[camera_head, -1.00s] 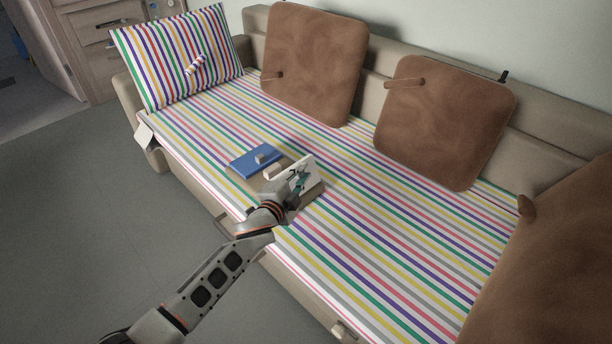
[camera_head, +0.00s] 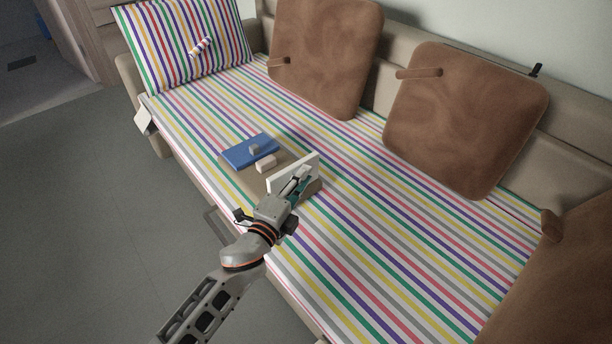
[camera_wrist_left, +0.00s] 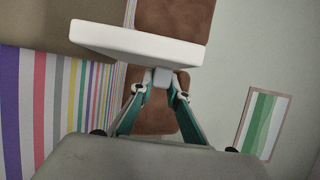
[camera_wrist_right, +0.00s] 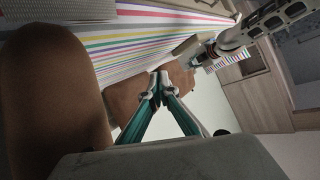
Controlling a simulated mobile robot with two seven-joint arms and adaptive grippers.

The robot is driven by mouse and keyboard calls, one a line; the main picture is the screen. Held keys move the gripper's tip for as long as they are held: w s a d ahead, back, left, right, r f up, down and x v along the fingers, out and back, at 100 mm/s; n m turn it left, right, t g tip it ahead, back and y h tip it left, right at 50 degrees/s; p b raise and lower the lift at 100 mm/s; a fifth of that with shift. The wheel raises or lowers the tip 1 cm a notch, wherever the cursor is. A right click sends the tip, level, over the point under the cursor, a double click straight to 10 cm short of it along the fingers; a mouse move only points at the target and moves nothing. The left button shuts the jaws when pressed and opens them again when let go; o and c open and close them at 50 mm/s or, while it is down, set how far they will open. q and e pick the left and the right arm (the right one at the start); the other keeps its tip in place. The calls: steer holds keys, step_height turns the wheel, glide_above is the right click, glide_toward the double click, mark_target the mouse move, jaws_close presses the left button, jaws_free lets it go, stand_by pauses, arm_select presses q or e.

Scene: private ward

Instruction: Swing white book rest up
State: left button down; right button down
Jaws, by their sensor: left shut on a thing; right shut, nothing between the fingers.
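The white book rest (camera_head: 294,170) stands raised and tilted at the right end of a brown board (camera_head: 240,177) on the striped bed. My left gripper (camera_head: 301,182) is at the right side of the rest. In the left wrist view its fingers (camera_wrist_left: 162,84) are shut on a small pale tab (camera_wrist_left: 162,77) beside the edge of the white rest (camera_wrist_left: 138,42). My right gripper does not show in the head view. In the right wrist view its fingertips (camera_wrist_right: 159,82) are together, with nothing between them.
A blue panel (camera_head: 238,154) with a small grey knob (camera_head: 254,148) lies on the board, beside a pale pink block (camera_head: 266,163). Brown cushions (camera_head: 465,115) with pegs line the sofa back. A striped pillow (camera_head: 185,45) is at the far left. The striped cover right of the board is clear.

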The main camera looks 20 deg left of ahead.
arm_select(q)
steer(key=c, duration=1.9)
jaws_free()
steer(key=shift+s, duration=0.1)
steer(key=s, duration=0.4)
steer(key=s+a, duration=0.1)
steer(key=s, duration=0.2)
steer(key=s+a, duration=0.1)
steer(key=s, duration=0.3)
steer(key=shift+s+a, duration=0.15)
steer(key=shift+s, duration=0.2)
steer(key=shift+f, duration=0.1)
